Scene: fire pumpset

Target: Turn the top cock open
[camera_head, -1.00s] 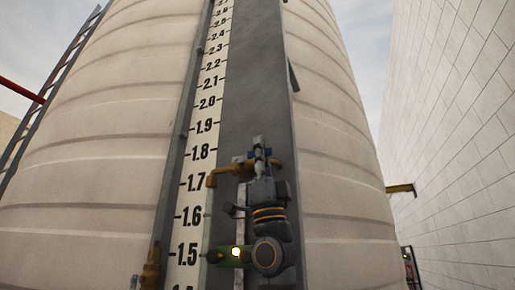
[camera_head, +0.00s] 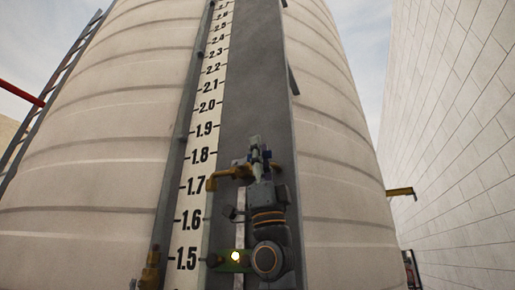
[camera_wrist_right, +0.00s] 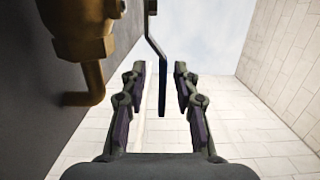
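The top cock is a brass valve (camera_head: 232,174) with a bent outlet on the left, mounted on the grey panel beside the level scale. It also shows at the upper left of the right wrist view (camera_wrist_right: 85,32). Its dark blue lever (camera_wrist_right: 161,85) hangs down on a cranked arm in that view. My right gripper (camera_head: 256,146) is raised at the cock and partly covers it in the head view. In the right wrist view my right gripper (camera_wrist_right: 160,72) is open, with a finger on each side of the lever and gaps visible. My left gripper is not in view.
A large cream tank (camera_head: 90,160) stands behind the panel (camera_head: 255,80). A lower brass fitting (camera_head: 151,268) sits left of the scale (camera_head: 198,155). A pale block wall (camera_head: 450,120) rises on the right, and a ladder (camera_head: 50,95) stands on the left.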

